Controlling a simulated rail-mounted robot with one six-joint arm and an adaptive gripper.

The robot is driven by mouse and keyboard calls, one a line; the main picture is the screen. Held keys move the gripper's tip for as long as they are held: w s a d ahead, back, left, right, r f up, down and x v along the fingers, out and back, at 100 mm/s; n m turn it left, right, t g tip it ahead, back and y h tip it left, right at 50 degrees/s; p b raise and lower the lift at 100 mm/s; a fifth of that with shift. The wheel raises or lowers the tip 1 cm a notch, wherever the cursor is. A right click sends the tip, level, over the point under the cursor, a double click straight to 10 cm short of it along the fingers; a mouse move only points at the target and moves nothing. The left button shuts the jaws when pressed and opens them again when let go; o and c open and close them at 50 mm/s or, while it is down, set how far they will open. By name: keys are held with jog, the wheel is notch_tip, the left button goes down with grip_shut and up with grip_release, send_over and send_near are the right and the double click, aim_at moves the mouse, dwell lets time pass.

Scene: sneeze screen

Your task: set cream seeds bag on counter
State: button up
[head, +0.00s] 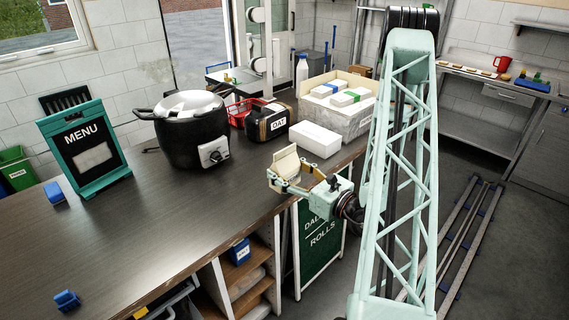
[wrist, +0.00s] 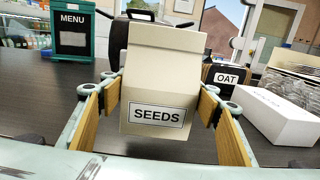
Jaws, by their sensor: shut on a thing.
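The cream seeds bag (wrist: 160,75) stands upright between the fingers of my gripper (wrist: 160,88) in the wrist view, with its SEEDS label facing the camera. In the head view the bag (head: 286,162) is at the front right edge of the dark counter (head: 190,215). My gripper (head: 290,182) is shut on it, with one wood-faced finger on each side. I cannot tell whether the bag's base touches the counter top. Its far side is hidden in the wrist view.
A white box (head: 315,139), an OAT bag (head: 268,123) and a crate of boxes (head: 342,112) stand behind the bag. A black cooker (head: 190,130) and a MENU board (head: 85,148) stand further left. The counter's front middle is mostly clear; small blue items (head: 66,300) lie left.

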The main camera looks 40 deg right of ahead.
aim_at(287, 174)
jog(key=shift+s+r+p, duration=0.15)
jog(key=shift+s+p, duration=0.05)
jog(key=shift+p, duration=0.4)
jog(key=s+p, duration=0.1)
jog(key=p, duration=0.2)
jog(key=shift+s+a+r+p, duration=0.1)
jog(key=shift+s+a+p, duration=0.05)
jog(key=shift+a+p, duration=0.25)
jog(key=shift+s+a+p, duration=0.3)
jog(key=shift+s+p, duration=0.2)
jog(key=shift+p, duration=0.2)
jog(key=shift+s+a+p, duration=0.3)
jog(key=shift+s+p, duration=0.2)
jog(key=shift+p, duration=0.2)
jog(key=shift+s, duration=0.1)
jog(key=shift+a, duration=0.1)
